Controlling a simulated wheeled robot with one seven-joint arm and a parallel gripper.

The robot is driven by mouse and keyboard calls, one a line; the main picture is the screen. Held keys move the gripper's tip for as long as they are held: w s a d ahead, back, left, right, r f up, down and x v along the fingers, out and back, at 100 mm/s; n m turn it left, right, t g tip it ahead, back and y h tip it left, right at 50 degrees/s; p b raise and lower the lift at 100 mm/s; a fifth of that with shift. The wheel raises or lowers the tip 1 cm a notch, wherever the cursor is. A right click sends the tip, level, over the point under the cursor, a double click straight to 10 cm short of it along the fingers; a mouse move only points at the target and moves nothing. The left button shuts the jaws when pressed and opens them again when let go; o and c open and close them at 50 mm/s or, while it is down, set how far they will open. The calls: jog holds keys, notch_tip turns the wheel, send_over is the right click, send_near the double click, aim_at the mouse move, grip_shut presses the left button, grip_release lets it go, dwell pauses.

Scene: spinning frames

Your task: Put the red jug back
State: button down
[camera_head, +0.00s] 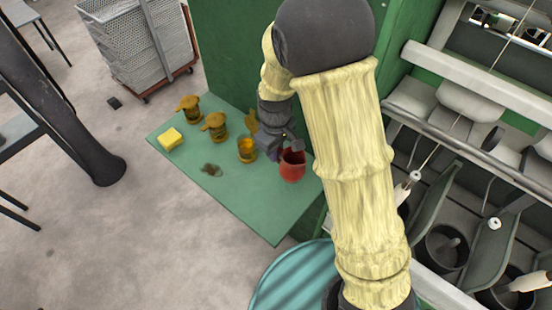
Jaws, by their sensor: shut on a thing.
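The red jug (292,168) is at the right part of the green board, close to my arm. It looks upright, with its open top facing up. My gripper (283,150) is at the jug's upper left edge and is shut on it. The fingertips are small and partly hidden against the jug's rim. I cannot tell whether the jug's base touches the green board (245,205) or hangs just above it. My arm's yellow sleeve passes just right of the jug.
Several amber jugs stand on the board to the left, one (247,149) nearest the red jug. A yellow sponge (170,138) and a dark stain (211,170) are also there. The board's front is clear. A green wall (232,60) rises behind; machinery (460,170) stands right.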

jog(key=shift+f+p, duration=0.55)
jog(key=shift+f, duration=1.5)
jog(key=shift+f, duration=0.15)
jog(key=c, duration=1.5)
grip_release()
notch_tip(320, 180, up, 12)
jog(key=shift+r+b, duration=0.2)
jog(key=shift+b, duration=0.9)
